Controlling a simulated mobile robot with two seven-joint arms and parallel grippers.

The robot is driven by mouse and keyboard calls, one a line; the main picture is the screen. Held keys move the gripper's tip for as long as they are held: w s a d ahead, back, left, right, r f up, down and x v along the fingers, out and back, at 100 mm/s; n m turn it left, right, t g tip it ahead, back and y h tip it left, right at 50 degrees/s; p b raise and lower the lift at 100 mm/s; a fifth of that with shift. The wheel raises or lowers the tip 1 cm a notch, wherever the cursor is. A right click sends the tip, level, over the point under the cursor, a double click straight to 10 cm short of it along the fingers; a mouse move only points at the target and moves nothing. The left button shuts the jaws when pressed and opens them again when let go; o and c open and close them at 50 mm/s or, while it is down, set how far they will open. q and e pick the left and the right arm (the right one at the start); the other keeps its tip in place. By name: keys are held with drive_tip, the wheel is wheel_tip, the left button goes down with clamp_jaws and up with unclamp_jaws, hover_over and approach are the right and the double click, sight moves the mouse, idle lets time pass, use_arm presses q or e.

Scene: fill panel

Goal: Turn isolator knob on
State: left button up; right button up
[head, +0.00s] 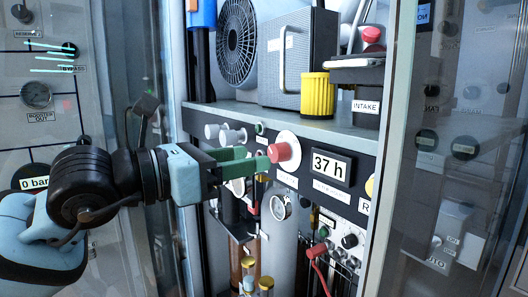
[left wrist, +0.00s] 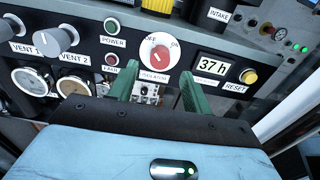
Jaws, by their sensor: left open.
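The isolator knob (head: 279,153) is red on a round white plate on the dark panel. In the left wrist view the knob (left wrist: 159,56) sits above the ISOLATOR label, with OFF at its upper left and ON at its upper right. A pale mark on its upper part seems to point toward OFF, though it is small. My left gripper (head: 255,161) has green fingers and is open in front of the panel. In the left wrist view its fingertips (left wrist: 158,76) are apart, with the knob beyond and between them. I cannot tell whether a finger touches it. My right gripper is not in view.
Right of the knob are the 37 h display (head: 331,167) and the yellow RESET button (left wrist: 249,76). Left are the POWER (left wrist: 112,26) and FEAR-like labelled small buttons, and grey vent knobs (left wrist: 62,38). Glass doors (head: 405,120) flank the cabinet opening.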

sight(273, 154)
use_arm(q)
drive_tip(key=shift+x, duration=2.2)
drive_tip(key=c, duration=1)
